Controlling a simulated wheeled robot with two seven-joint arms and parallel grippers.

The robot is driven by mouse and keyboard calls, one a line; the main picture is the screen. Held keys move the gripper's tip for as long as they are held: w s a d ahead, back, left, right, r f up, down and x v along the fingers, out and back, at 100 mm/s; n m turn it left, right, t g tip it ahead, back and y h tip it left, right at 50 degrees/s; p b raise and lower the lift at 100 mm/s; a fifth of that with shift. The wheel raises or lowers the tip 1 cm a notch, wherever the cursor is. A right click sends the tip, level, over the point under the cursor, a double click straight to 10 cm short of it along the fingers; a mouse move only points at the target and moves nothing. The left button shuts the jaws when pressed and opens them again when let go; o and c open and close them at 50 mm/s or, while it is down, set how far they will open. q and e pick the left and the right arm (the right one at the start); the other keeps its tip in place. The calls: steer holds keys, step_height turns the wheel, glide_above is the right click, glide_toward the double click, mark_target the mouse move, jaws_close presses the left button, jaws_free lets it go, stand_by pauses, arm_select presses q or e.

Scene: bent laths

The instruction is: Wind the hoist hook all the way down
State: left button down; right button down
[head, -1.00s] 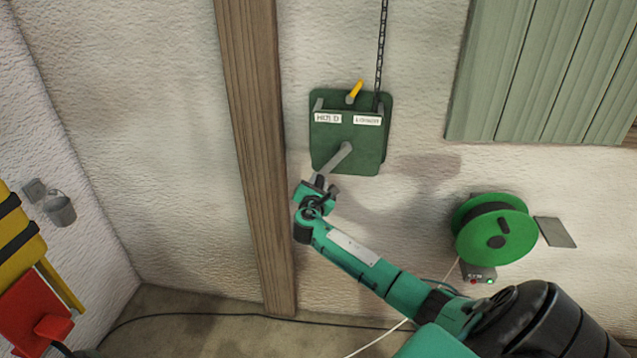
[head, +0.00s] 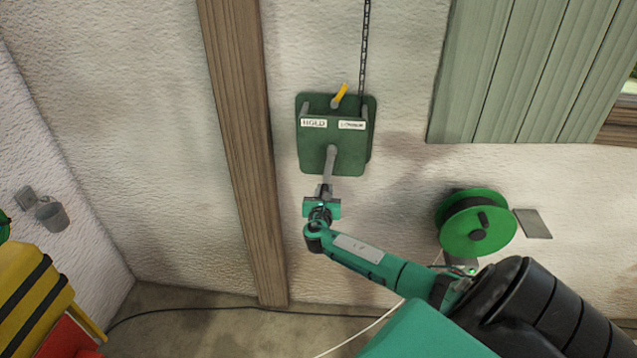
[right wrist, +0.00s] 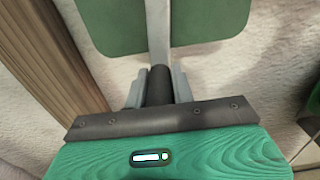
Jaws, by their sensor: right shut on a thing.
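The hoist box (head: 312,150) is a green winch on the white wall, with two white labels; the left reads HOLD, the right one is blurred. A yellow-tipped lever (head: 341,94) on top leans to the right. A chain (head: 364,50) runs up from the box out of view; the hook is not in view. The grey crank arm (head: 330,165) points almost straight down from the box front. My right gripper (head: 323,194) is shut on the crank's dark handle (right wrist: 159,84), seen between the fingers in the right wrist view. My left gripper is not in view.
A wooden post (head: 243,150) stands just left of the hoist box. A green reel (head: 475,222) with a pale cord hangs at right, below green shutters (head: 505,75). A yellow, black-banded object (head: 35,295) is at lower left.

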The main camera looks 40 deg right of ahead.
steer(key=shift+s+d+n+p, duration=0.25)
steer(key=shift+s+n+p, duration=0.05)
steer(key=shift+n, duration=0.1)
steer(key=c, duration=1.2)
jaws_free()
steer(key=shift+a, duration=0.1)
steer(key=b+v, duration=0.3)
steer(key=v, duration=1)
steer(key=shift+s+a, duration=0.25)
steer(key=shift+f, duration=0.15)
